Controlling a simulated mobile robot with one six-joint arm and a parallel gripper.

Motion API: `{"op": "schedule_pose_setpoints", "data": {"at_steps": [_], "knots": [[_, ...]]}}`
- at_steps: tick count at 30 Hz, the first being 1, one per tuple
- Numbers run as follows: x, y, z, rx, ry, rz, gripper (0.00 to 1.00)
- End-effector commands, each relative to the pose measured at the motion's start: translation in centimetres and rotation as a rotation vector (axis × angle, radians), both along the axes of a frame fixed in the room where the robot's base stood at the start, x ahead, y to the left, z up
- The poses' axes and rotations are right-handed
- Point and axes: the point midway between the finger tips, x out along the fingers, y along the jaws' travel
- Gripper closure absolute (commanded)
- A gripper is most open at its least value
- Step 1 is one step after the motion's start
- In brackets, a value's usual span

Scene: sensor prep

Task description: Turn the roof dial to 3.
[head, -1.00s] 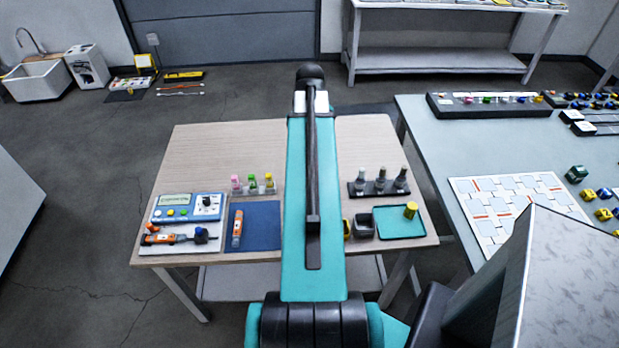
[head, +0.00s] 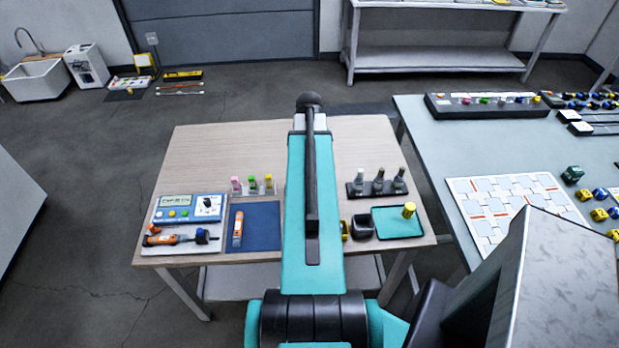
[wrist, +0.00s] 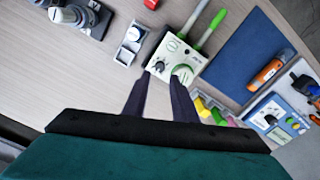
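In the wrist view a pale instrument box (wrist: 172,54) with two green bars lies just beyond my gripper (wrist: 161,76). A small black-pointer knob (wrist: 160,66) and a larger pale dial with a green rim (wrist: 182,73) show on it. I cannot tell for sure which is the roof dial, and its numbers are too small to read. My gripper is open, its fingers apart. The left fingertip is near the small knob, and the right one overlaps the edge of the larger dial; contact is unclear. In the head view my arm hides the box.
A blue-and-white meter (head: 188,208) with its own knob, an orange probe (head: 238,229) on a dark blue mat (head: 262,226), and capped vials (head: 253,185) stand left of my arm. A rack of grey bottles (head: 378,186) and a teal tray (head: 390,226) stand right. The table's back is clear.

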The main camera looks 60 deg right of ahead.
Motion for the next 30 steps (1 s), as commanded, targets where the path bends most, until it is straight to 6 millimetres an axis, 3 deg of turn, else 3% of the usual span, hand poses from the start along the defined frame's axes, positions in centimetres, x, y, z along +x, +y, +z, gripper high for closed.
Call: {"op": "schedule_pose_setpoints", "data": {"at_steps": [18, 30], "knots": [[0.0, 0.0, -5.2, 0.001, 0.0, 0.001, 0.75], [0.0, 0.0, -6.5, 0.0, 0.0, 0.001, 0.75]]}}
